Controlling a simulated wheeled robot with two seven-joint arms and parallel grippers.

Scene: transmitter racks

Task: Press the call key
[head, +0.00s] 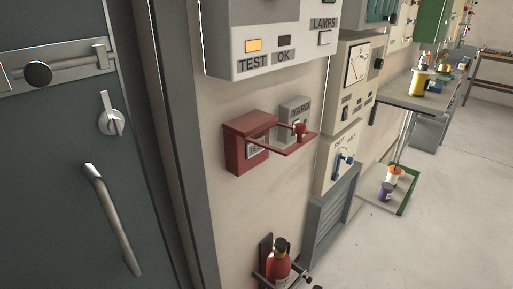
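No part in the head view can be read as a call key. A small grey box labelled YARD (294,109) is on the wall, partly behind a red frame. The red box (248,143) beside it has a partly hidden label starting "SE", and the frame with a red knob (300,129) reaches out to its right. Above is a grey panel (225,35) with TEST, OK and LAMPS labels; an amber lamp (253,46) is above TEST and a white button (324,38) is below LAMPS. Neither of my grippers is in view.
A dark door (60,200) with a handle stands at the left. A red extinguisher (279,262) is low on the wall. At the right are a meter panel (357,75), a blue-handled switch box (338,165), a shelf (415,97) and a low tray (377,193). Floor at right is clear.

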